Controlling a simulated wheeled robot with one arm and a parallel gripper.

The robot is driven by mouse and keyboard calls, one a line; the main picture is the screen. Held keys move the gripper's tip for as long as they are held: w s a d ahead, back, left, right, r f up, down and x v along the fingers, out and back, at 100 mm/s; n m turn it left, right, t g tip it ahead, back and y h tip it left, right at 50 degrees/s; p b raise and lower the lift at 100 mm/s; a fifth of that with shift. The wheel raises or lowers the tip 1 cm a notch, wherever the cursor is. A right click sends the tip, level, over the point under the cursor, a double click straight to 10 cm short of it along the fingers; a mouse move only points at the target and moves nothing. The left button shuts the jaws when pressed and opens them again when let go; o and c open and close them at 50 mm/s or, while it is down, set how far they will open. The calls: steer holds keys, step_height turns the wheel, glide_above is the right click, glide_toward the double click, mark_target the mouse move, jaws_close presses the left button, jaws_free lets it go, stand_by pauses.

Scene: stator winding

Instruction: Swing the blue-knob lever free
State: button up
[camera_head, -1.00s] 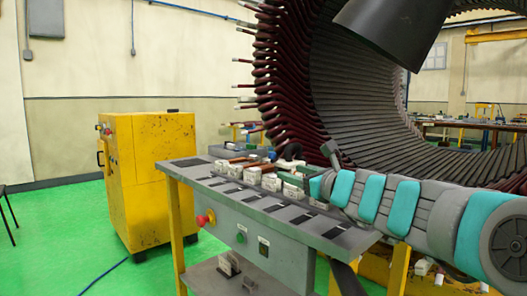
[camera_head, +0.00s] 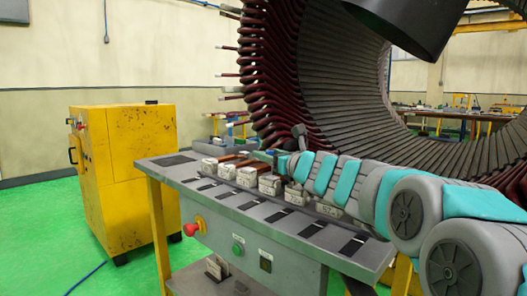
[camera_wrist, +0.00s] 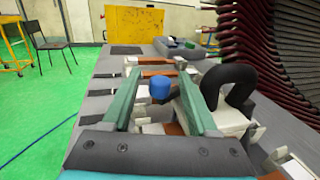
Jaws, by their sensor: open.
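The blue knob (camera_wrist: 162,88) of the lever shows in the wrist view, between the two green fingers of my gripper (camera_wrist: 159,73). The fingers are apart, and a gap shows on each side of the knob. I cannot tell whether either finger touches it. The lever's arm below the knob is mostly hidden. In the head view my gripper (camera_head: 268,157) is low over the row of white clamp blocks on the grey bench (camera_head: 185,178). The knob cannot be made out there.
A thick black loop handle (camera_wrist: 232,84) stands close to the right finger. White clamp blocks (camera_head: 247,176) with copper-coloured bars line the bench. The large stator (camera_head: 335,90) with dark red coil ends rises behind. A yellow cabinet (camera_head: 128,170) stands left, with open green floor around it.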

steer(key=x, duration=0.2)
steer(key=shift+w+a, duration=0.2)
steer(key=shift+w, duration=0.1)
steer(key=shift+c, duration=0.3)
jaws_close()
